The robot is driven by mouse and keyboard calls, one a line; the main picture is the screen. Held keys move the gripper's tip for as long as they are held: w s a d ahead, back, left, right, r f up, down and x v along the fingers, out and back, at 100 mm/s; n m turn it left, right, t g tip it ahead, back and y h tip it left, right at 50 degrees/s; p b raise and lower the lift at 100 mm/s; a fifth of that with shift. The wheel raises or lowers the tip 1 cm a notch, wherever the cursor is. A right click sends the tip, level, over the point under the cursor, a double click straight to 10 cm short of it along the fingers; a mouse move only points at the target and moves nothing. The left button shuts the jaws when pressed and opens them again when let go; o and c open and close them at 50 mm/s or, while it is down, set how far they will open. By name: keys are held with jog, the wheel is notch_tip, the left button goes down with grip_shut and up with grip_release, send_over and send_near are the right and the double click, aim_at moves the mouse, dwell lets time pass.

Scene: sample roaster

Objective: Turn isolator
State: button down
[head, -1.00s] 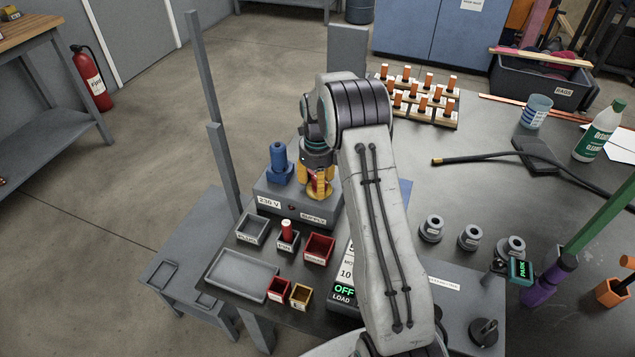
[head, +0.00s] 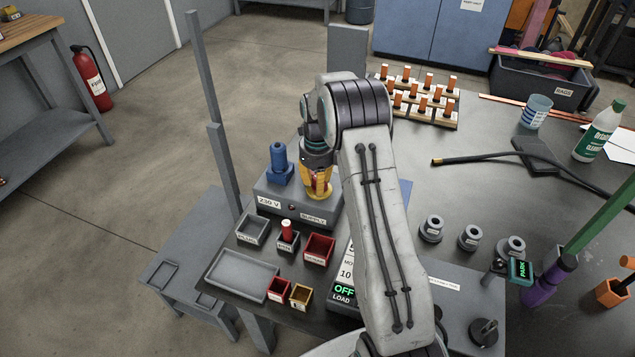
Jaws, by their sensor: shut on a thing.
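The grey supply box (head: 270,205), labelled "230 V" and "SUPPLY", stands at the back left of the bench. My gripper (head: 318,186) points down over the right part of its top, with yellow parts and a little red showing at its end. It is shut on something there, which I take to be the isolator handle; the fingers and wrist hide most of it. How far the handle is turned cannot be read. A blue plug-like part (head: 279,163) stands upright on the box, left of my gripper. A display (head: 344,291) in front reads "OFF" above "LOAD".
Small bins, one a dark red bin (head: 319,249), and a grey tray (head: 243,275) lie in front of the box. A grey post (head: 225,175) rises at its left. Grey round weights (head: 470,238) stand right of my arm.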

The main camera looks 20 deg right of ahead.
jog(key=shift+n, duration=0.3)
jog(key=shift+s+n, duration=0.15)
jog(key=shift+n, duration=2.55)
jog(key=c, duration=0.9)
grip_release()
jog(key=shift+d, duration=0.1)
notch_tip(320, 180, up, 12)
